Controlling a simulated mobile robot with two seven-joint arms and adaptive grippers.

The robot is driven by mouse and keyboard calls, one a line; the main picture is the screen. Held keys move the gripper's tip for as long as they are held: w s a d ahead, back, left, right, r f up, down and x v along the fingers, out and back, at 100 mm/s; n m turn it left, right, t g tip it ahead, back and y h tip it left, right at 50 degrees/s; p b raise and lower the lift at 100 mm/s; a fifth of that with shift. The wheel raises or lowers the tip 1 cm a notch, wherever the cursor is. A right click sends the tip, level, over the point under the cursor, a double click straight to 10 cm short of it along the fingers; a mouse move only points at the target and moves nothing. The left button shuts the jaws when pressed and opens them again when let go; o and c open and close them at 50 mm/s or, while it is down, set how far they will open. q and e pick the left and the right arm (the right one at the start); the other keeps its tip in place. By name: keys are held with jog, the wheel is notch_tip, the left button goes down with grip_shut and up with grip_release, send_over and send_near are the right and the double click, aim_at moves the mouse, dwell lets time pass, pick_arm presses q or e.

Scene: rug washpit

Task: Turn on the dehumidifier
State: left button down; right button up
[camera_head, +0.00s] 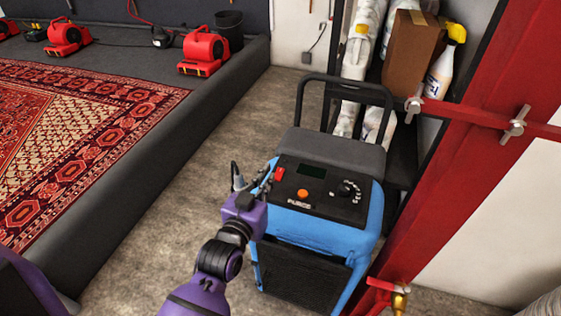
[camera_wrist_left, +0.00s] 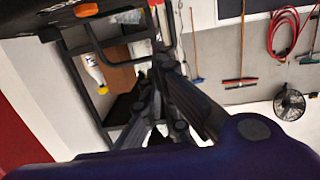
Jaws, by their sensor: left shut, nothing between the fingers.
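The blue dehumidifier (camera_head: 318,238) stands upright on the concrete floor in the head view. Its black top panel has a dark display (camera_head: 312,170), a round orange button (camera_head: 302,194), a black dial (camera_head: 347,189) and a small red switch (camera_head: 279,174). My left gripper (camera_head: 267,174) is shut and empty at the panel's left edge, close beside the red switch; I cannot tell whether it touches it. In the left wrist view the shut fingers (camera_wrist_left: 163,75) show, with the orange button (camera_wrist_left: 87,10) at the upper left. My right gripper is not in view.
A red post (camera_head: 450,170) with clamps stands close on the right. Behind the dehumidifier is a dark shelf with a cardboard box (camera_head: 409,50) and a spray bottle (camera_head: 444,65). A raised platform with a patterned rug (camera_head: 70,130) and red blowers (camera_head: 204,53) lies left. Floor between is clear.

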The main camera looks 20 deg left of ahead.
pick_arm(q)
send_over(280, 176)
jog(key=s, duration=0.1)
jog(key=shift+s+f+p, duration=0.2)
jog(key=shift+p, duration=0.1)
jog(key=f, duration=0.1)
jog(key=w+f, duration=0.1)
jog(key=f, duration=0.1)
jog(key=shift+f, duration=0.2)
jog(key=shift+w+f, duration=0.1)
jog(key=shift+f, duration=0.3)
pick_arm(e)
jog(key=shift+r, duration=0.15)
pick_arm(q)
jog(key=shift+w, duration=0.1)
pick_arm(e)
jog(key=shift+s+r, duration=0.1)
